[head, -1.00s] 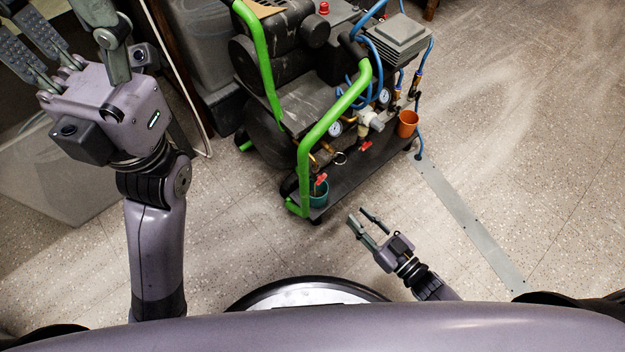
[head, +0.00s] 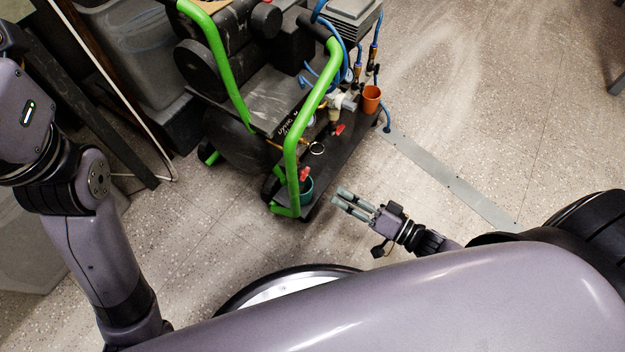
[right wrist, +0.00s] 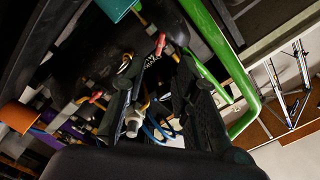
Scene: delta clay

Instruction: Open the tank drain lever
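The compressor (head: 240,140) has a dark tank and a green tube frame. A small red lever (head: 304,174) sits low at its near end, just above a teal cup (head: 308,188); it also shows in the right wrist view (right wrist: 161,44). A second red lever (head: 340,130) is farther back. No label shows which one is the tank drain lever. My right gripper (head: 337,196) is open and empty, near the teal cup and apart from both levers. In the right wrist view its dark fingers are spread. My left gripper is outside the head view; only its wrist and arm show.
An orange cup (head: 371,99) stands at the compressor's right edge, near blue hoses (head: 322,70). The green frame (head: 292,150) rises left of the near lever. A grey floor strip (head: 450,178) runs to the right. Grey bins (head: 130,45) stand at back left. Floor around my right gripper is clear.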

